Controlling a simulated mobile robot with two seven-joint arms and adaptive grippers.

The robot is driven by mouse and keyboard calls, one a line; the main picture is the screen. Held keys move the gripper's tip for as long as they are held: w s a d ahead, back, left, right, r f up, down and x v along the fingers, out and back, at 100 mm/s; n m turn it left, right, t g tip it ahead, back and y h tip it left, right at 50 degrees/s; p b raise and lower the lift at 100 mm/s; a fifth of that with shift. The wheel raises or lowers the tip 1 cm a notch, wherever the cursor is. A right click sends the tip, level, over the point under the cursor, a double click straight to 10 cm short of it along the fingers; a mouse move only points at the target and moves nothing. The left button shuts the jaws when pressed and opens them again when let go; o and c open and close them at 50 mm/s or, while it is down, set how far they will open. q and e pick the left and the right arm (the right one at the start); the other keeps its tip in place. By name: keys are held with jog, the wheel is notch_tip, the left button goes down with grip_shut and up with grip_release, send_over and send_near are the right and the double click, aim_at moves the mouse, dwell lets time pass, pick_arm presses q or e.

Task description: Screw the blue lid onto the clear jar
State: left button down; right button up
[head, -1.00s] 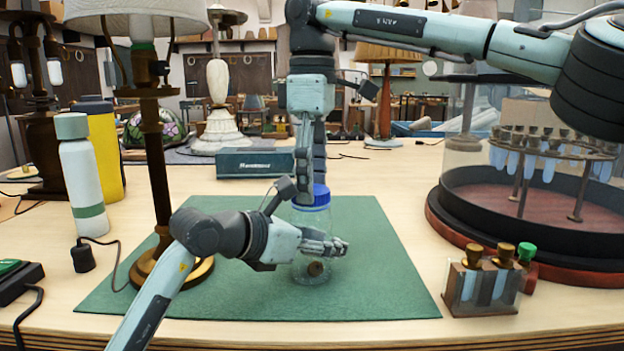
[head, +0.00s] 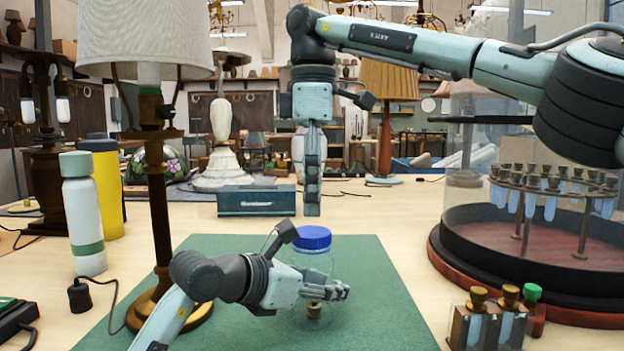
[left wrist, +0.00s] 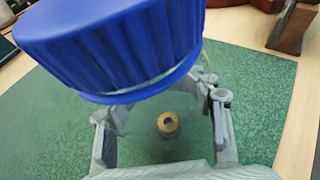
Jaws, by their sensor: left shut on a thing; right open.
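The clear jar (head: 318,262) stands upright on the green mat. The blue lid (head: 314,238) sits on its mouth and looks level in the head view; I cannot tell how tightly it is screwed. In the left wrist view the lid (left wrist: 115,45) fills the upper left, with a pale rim under it. A small brass piece (head: 314,310) shows in the jar's lower part. My left gripper (head: 338,291) is shut around the jar's body below the lid. My right gripper (head: 312,205) points down above the lid, apart from it, open and empty.
A lamp (head: 157,200) stands close left of my left arm. A white bottle (head: 83,215) and a yellow one (head: 107,185) are farther left. A rack of vials (head: 490,325) sits at the right front. The green mat (head: 385,290) is clear right of the jar.

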jog(key=n, duration=0.7)
jog(key=shift+r+n, duration=0.2)
jog(key=shift+n, duration=0.1)
jog(key=n, duration=0.4)
jog(key=shift+r+n, duration=0.15)
jog(key=shift+n, duration=0.25)
jog(key=n, duration=0.2)
jog(key=shift+r+n, duration=0.1)
jog(key=shift+n, duration=0.3)
jog(key=n, duration=0.7)
jog(key=shift+r+n, duration=0.2)
jog(key=shift+n, duration=0.1)
jog(key=n, duration=0.4)
jog(key=shift+r+n, duration=0.15)
jog(key=shift+n, duration=0.25)
jog(key=n, duration=0.5)
jog(key=shift+a+r, duration=0.1)
jog(key=shift+r, duration=0.05)
jog(key=n, duration=0.7)
jog(key=shift+r+n, duration=0.2)
jog(key=shift+n, duration=0.1)
jog(key=n, duration=0.7)
jog(key=shift+r, duration=0.15)
jog(key=n, duration=0.7)
jog(key=shift+r, duration=0.2)
